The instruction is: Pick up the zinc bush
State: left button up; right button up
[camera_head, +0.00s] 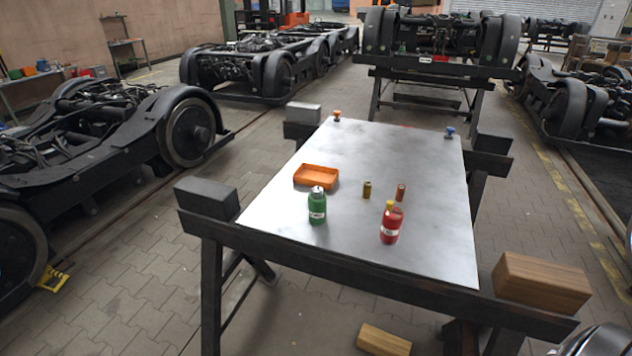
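Two small upright bushes stand on the grey metal table top (270,205). One is a yellow-brown, brass-like bush (367,189) near the middle. The other is a copper-red bush (401,192) to its right, just behind the red bottle. I cannot make out a plainly grey, zinc-looking bush, and cannot tell for certain which piece is the zinc one.
A green bottle (317,208) with a silvery top and a red bottle (390,227) with a yellow cap stand nearer. An orange tray (316,177) lies to the left. An orange knob (337,116) and a blue knob (450,132) are at the far edge. The near-left surface is clear.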

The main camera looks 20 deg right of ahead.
aim_at(317, 191)
jog(key=z, duration=0.65)
jog(key=i, duration=1.25)
jog(key=z, duration=0.75)
